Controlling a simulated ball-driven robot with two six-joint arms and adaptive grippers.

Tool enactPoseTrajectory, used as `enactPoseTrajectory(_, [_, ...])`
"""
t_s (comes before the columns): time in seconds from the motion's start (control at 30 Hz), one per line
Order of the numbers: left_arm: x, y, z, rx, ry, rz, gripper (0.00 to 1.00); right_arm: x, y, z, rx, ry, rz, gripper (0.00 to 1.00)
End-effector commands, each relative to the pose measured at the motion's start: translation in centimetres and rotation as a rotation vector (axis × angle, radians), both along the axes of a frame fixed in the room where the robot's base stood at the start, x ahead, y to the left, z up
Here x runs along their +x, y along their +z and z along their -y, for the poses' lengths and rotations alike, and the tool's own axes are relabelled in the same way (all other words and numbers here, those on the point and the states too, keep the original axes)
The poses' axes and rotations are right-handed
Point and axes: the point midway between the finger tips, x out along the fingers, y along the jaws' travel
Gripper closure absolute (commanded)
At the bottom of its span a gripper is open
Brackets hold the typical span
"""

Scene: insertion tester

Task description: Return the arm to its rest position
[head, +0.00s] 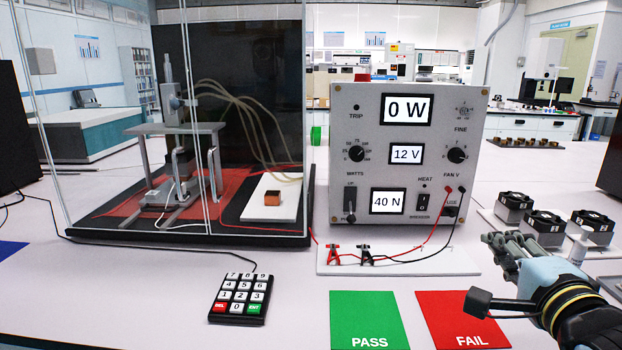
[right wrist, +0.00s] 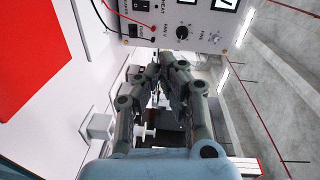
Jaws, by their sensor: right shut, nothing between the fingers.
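My right gripper (head: 492,239) is at the lower right in the head view, over the table to the right of the white tester box (head: 342,130). Its fingers are closed together with nothing between them; they also show closed in the right wrist view (right wrist: 160,72). The arm comes in from the lower right edge. My left gripper is not in view.
Black fans (head: 514,206) stand right of the tester, near a small white bottle (head: 579,248). A green PASS mat (head: 366,315) and a keypad (head: 239,298) lie in front. A clear-walled enclosure with a press (head: 172,130) stands left. The front left table is mostly clear.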

Motion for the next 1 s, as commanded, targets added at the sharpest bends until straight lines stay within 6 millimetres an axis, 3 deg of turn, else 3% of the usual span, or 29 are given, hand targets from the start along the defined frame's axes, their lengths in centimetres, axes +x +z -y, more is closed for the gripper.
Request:
enactPoseTrajectory(0.2, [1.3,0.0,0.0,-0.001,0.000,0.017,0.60,-1.9,-2.0,0.5,-0.153,-0.007,-0.129,1.00])
enactPoseTrajectory(0.47, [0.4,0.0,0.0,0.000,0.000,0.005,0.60,-6.6,-5.8,1.0,-0.466,0.061,-0.406,1.00])
enactPoseTrajectory(0.7, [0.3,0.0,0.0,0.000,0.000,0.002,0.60,-14.4,-9.5,0.7,-0.848,0.320,-0.741,1.00])
enactPoseTrajectory(1.0, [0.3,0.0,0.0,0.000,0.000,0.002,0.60,-23.7,-11.4,-0.3,-1.178,0.766,-0.979,1.00])
